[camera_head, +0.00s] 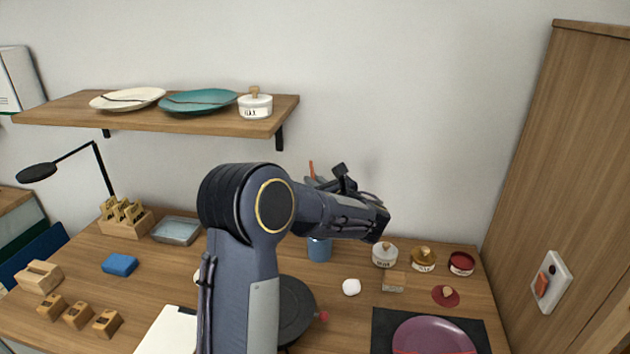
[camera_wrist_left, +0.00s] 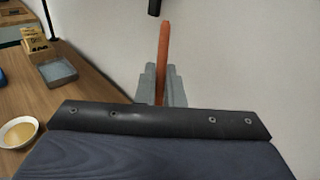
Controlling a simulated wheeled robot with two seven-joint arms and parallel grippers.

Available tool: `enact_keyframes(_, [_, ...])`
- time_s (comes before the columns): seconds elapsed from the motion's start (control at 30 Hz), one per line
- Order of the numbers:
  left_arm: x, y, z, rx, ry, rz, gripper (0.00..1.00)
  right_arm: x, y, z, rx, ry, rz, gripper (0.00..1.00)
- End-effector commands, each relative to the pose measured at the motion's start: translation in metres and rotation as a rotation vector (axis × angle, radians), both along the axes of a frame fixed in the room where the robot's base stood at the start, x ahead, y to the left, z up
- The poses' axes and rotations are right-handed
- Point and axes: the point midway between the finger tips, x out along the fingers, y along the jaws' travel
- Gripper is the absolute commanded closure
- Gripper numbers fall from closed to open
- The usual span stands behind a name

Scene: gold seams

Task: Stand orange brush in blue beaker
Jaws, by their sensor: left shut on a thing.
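The orange brush (camera_head: 311,168) sticks up behind my left forearm in the head view, with only a short upper piece showing. It also shows in the left wrist view (camera_wrist_left: 164,50), where it stands roughly upright between the grey fingers. My left gripper (camera_wrist_left: 160,86) is shut on it; in the head view the gripper (camera_head: 317,182) is mostly behind my arm. The blue beaker (camera_head: 319,250) stands on the table below the gripper, its upper part hidden by my arm. My right gripper is not in view.
Lidded jars (camera_head: 384,256) stand right of the beaker, with a white lump (camera_head: 351,287) in front. A dark round pan (camera_head: 295,310) and a purple plate (camera_head: 432,338) lie nearer. A shelf (camera_head: 200,122) with plates hangs at the back left. A grey tray (camera_head: 176,231) sits left.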

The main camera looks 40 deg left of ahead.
Motion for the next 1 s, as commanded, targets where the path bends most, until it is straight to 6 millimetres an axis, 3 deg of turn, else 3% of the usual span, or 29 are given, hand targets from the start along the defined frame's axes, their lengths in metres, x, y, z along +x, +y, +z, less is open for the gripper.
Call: enact_keyframes(1.0, [0.000,0.000,-0.084,-0.001,0.001,0.000,1.00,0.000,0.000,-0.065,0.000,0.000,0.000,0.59])
